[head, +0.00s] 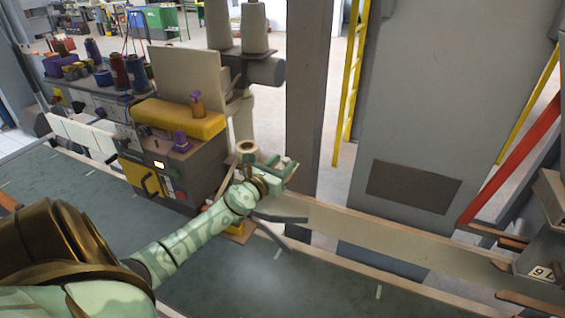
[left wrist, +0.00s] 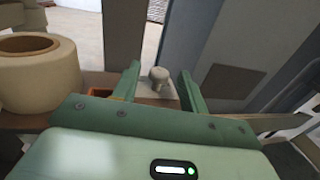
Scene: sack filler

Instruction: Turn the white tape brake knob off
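The white tape brake knob (left wrist: 159,76) shows in the left wrist view as a small pale rounded knob on a light block. It stands between the two green fingers of my left gripper (left wrist: 158,84), with a visible space on each side. The fingers are apart and hold nothing. My right gripper is in neither view.
A large cream tape roll (left wrist: 38,72) stands close to the left of my left gripper. The grey machine (head: 165,165) with its yellow top (head: 178,118) is left of the gripper. A conveyor belt (head: 300,280) runs along the front. A grey post (head: 307,95) rises behind.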

